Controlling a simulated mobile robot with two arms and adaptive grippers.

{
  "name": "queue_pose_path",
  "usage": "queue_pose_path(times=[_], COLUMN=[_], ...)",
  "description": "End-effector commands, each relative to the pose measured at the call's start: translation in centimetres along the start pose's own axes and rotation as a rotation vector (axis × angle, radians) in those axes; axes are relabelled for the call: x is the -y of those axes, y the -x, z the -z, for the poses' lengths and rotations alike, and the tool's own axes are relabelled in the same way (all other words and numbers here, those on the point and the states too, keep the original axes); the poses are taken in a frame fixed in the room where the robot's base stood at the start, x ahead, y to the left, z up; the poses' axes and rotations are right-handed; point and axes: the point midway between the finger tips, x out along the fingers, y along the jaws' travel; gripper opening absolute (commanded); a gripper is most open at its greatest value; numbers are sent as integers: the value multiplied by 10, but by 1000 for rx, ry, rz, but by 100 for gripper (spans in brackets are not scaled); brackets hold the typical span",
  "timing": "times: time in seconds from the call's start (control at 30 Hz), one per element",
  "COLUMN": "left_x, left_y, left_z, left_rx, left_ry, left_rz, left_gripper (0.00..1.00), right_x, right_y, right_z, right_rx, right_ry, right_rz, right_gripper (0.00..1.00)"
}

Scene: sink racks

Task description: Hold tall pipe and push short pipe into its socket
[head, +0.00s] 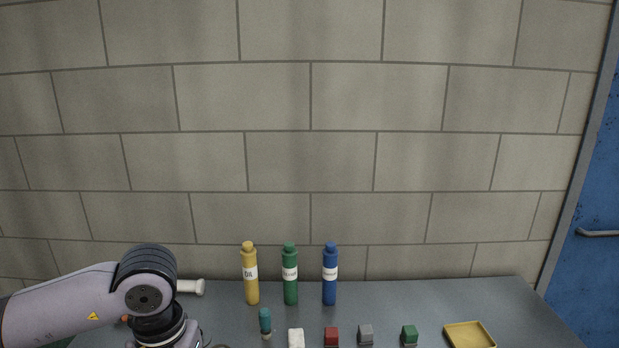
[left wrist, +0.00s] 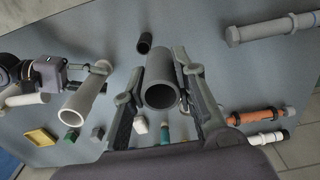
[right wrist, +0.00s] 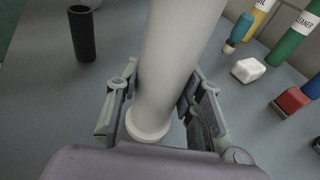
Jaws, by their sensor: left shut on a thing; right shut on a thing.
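My left gripper (left wrist: 166,72) is shut on a grey pipe (left wrist: 158,62). The pipe's open, dark mouth faces the left wrist camera; its far end is hidden. My right gripper (right wrist: 161,88) is shut on a pale grey pipe (right wrist: 177,45), which has a collar at its near end and runs out of the top of that view. The pale pipe (left wrist: 84,98) also shows in the left wrist view, left of and apart from the grey pipe. A short black tube (right wrist: 82,35) stands on the table, and no gripper touches it. I cannot tell which pipe is the tall one.
Yellow (head: 250,275), green (head: 290,277) and blue (head: 329,277) bottles stand at the back of the table. Small blocks and a yellow tray (head: 469,335) are in front and right.

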Motion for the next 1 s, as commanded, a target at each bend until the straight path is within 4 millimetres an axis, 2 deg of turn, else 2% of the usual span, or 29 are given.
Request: queue_pose_path(times=[0.8, 0.93, 1.0], left_x=[0, -9, -20], left_y=[0, 3, 6], left_z=[0, 7, 16], left_rx=[0, -2, -3], left_ry=[0, -5, -9], left_rz=[0, -4, -7], left_gripper=[4, 4, 4], right_x=[0, 0, 0], right_y=[0, 0, 0], right_z=[0, 0, 0], right_rx=[-1, -1, -1], right_ry=[0, -1, -1], right_rz=[0, 0, 0], right_gripper=[10, 10, 10])
